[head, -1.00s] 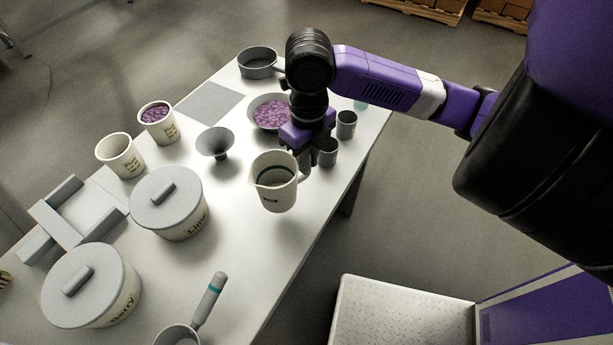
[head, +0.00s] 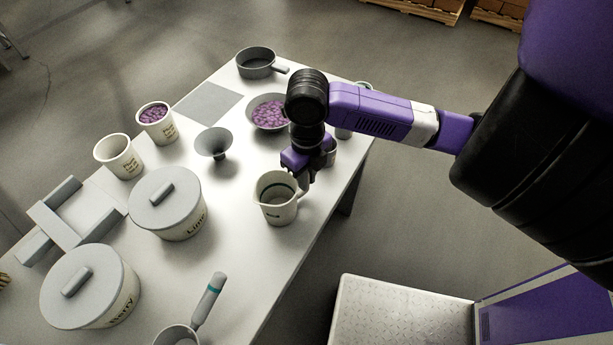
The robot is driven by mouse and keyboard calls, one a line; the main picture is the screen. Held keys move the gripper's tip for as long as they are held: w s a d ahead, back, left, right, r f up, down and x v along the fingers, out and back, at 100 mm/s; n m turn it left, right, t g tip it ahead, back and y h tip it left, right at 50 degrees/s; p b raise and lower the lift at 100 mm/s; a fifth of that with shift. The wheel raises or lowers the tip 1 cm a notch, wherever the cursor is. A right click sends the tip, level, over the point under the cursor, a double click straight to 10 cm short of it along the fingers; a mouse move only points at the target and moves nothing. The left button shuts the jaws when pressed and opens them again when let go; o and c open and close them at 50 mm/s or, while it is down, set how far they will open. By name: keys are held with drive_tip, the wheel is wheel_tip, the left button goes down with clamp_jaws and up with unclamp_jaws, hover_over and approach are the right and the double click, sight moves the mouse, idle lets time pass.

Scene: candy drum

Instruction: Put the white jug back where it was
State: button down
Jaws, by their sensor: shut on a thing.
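The white jug (head: 279,207) is upright near the right edge of the white table (head: 262,262), with its spout towards the left and a dark green line inside. Its base appears to be on or very close to the table top; I cannot tell which. My gripper (head: 304,177) is shut on the jug's handle at its right rear side. The fingers and part of the handle are partly hidden by my wrist.
A grey funnel (head: 214,143) and the lidded Lime tub (head: 170,207) stand left of the jug. A bowl of purple candy (head: 267,112) and small grey cups (head: 330,155) are behind, partly hidden by my arm. A scoop (head: 208,300) lies in front. Table around the jug is clear.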

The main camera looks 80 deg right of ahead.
drive_tip(key=c, duration=1.4)
unclamp_jaws()
